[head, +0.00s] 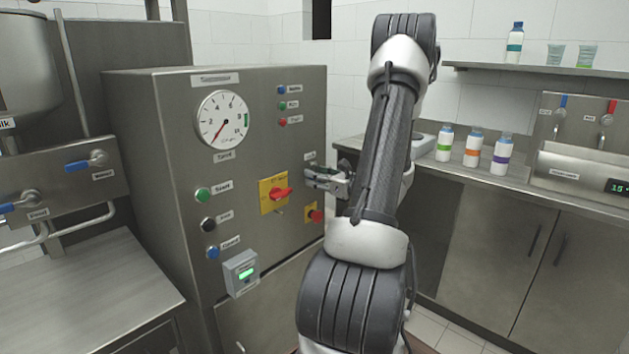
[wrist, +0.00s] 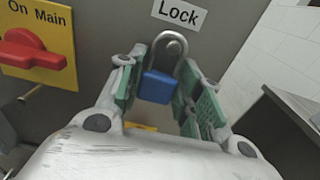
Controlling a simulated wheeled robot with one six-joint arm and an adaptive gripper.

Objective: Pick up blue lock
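The blue lock (wrist: 157,87) hangs by its grey shackle (wrist: 173,45) on the metal panel, just below a "Lock" label (wrist: 179,13) in the wrist view. My gripper (head: 314,179) is at the right edge of the control cabinet in the head view. In the wrist view its two green-padded fingers stand apart, one on each side of the lock. The left finger is very close to the lock body; I cannot tell whether it touches. A gap shows on the right side. In the head view I cannot make out the lock at my gripper.
A red rotary switch (head: 281,193) on a yellow plate sits left of my gripper, and a red button (head: 315,215) sits below it. A counter (head: 541,187) with several bottles and a scale stands to the right, under a shelf (head: 535,68).

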